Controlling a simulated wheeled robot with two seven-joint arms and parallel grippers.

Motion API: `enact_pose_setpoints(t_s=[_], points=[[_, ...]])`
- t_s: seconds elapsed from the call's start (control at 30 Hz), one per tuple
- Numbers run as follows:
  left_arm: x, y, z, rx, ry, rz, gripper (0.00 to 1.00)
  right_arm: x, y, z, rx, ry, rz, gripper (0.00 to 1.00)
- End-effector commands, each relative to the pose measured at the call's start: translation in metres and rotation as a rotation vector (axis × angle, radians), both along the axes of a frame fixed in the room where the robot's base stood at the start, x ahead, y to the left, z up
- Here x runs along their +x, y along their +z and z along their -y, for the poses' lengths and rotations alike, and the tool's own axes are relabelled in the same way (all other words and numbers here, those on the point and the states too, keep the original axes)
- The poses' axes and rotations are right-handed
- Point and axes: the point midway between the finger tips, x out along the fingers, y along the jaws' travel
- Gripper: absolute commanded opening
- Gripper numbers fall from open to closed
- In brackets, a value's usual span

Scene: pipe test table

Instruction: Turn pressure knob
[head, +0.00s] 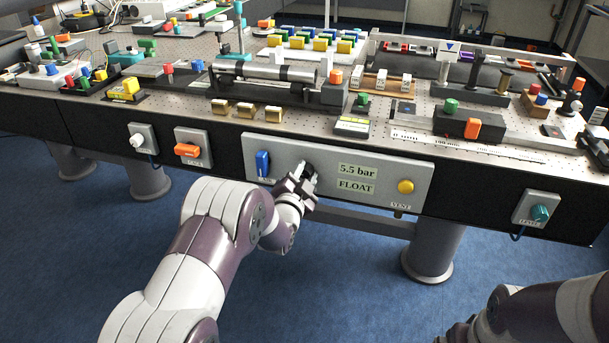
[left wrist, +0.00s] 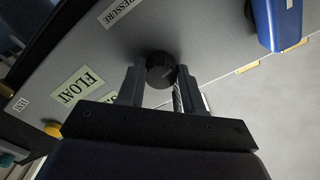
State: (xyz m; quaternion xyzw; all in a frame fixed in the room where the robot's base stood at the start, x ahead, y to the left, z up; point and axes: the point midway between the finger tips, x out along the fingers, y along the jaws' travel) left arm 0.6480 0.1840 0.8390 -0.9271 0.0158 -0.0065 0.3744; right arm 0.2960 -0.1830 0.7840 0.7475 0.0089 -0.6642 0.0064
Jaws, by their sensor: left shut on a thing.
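The pressure knob (left wrist: 160,70) is a dark round knob on the grey front panel (head: 395,170), by the PRESSURE label (left wrist: 119,12) in the left wrist view. My left gripper (head: 303,180) reaches the panel from the front, and in the wrist view its fingers (left wrist: 158,84) stand on either side of the knob, shut on it. In the head view the gripper hides most of the knob. Displays on the panel read 5.5 bar (head: 357,170) and FLOAT (head: 356,187). My right arm shows at the lower right; its gripper is out of view.
A blue switch (head: 263,163) sits on the panel left of the gripper, and a yellow VENT button (head: 405,186) sits at its right. An orange knob (head: 187,150) and a teal knob (head: 540,212) are on separate boxes. The tabletop (head: 300,125) above is crowded with fixtures.

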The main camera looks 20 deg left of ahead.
Motion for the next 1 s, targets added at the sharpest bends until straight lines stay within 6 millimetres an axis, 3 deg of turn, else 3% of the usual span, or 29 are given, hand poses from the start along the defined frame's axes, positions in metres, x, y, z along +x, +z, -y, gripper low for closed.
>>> enact_pose_setpoints(t_s=[0.03, 0.1, 0.47, 0.57, 0.9, 1.0], points=[[-0.001, -0.002, 0.0, 0.0, 0.001, -0.005, 0.42, 0.0, 0.0, 0.0, 0.0, 0.0, 0.0, 1.0], [-0.001, -0.002, 0.0, 0.0, 0.0, -0.004, 0.61, 0.0, 0.0, 0.0, 0.0, 0.0, 0.0, 1.0], [-0.006, 0.0, 0.0, -0.001, 0.0, -0.001, 0.61, 0.0, 0.001, 0.0, 0.0, 0.0, 0.0, 1.0], [-0.021, 0.001, -0.001, -0.001, 0.001, -0.002, 0.61, 0.0, 0.003, 0.0, 0.0, 0.0, 0.0, 1.0], [-0.105, 0.001, -0.003, 0.0, 0.0, -0.003, 0.61, 0.0, 0.011, 0.0, 0.0, 0.0, 0.0, 1.0], [-0.12, 0.0, -0.004, 0.0, -0.001, -0.004, 0.61, 0.0, 0.011, 0.0, 0.0, 0.0, 0.0, 1.0]])
